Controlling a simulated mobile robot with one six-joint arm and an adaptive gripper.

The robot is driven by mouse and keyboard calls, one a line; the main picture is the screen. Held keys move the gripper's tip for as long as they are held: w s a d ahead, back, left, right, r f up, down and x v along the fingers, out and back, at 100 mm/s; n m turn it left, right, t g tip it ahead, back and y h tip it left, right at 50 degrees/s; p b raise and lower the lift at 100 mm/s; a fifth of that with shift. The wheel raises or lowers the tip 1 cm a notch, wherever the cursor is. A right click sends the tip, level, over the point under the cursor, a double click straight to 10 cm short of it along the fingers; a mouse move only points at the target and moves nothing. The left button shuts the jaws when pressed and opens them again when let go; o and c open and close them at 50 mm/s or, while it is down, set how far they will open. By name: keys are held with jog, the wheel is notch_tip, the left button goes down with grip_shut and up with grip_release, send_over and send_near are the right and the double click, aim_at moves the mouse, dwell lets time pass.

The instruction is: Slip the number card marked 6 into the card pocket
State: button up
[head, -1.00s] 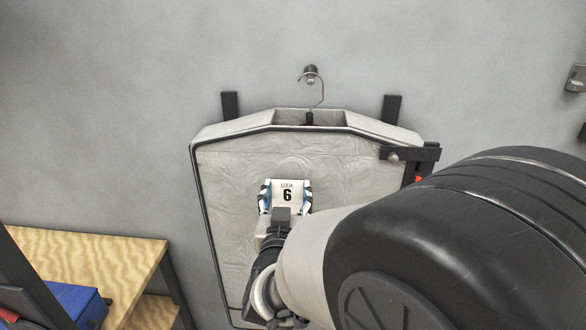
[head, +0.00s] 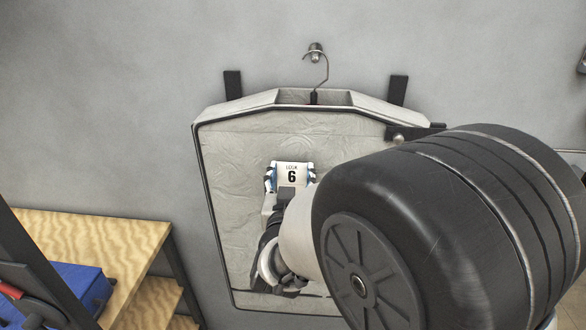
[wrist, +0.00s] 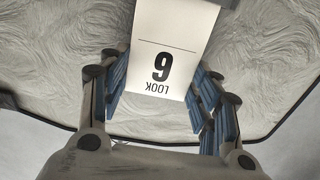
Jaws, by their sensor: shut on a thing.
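The white number card (head: 292,173), printed LOOK and 6, is in my gripper (head: 290,184), in front of the grey garment bag (head: 235,170). In the wrist view the card (wrist: 172,45) stands between the blue pads of my gripper (wrist: 163,88), which is shut on it, and its print is upside down. The card's far end runs out of the top of that view. A small dark edge (wrist: 228,4) shows beside it there; I cannot tell whether it belongs to the card pocket. I cannot make out the pocket in the head view; my gripper and arm cover part of the bag.
The bag hangs by a wire hanger (head: 325,72) from a wall hook (head: 316,50). A wooden shelf unit (head: 90,240) with a blue object (head: 78,285) stands at lower left. My arm covers much of the right side. Bare wall lies left of the bag.

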jog(key=shift+f+b, duration=1.25)
jog(key=shift+f, duration=0.1)
jog(key=o, duration=0.8)
jog(key=shift+s, duration=0.1)
jog(key=s+d+f+g, duration=0.1)
jog(key=s+d+g, duration=0.3)
jog(key=s, duration=0.7)
jog(key=s+d+f+g, duration=0.1)
jog(key=s+d+g, duration=0.4)
jog(key=s, duration=0.6)
jog(key=s+d+f+g, duration=0.2)
jog(key=s+d+g, duration=0.2)
jog(key=s+d, duration=0.4)
jog(key=shift+s+f+y, duration=0.1)
jog(key=shift+s+y, duration=0.2)
jog(key=shift+s, duration=1.6)
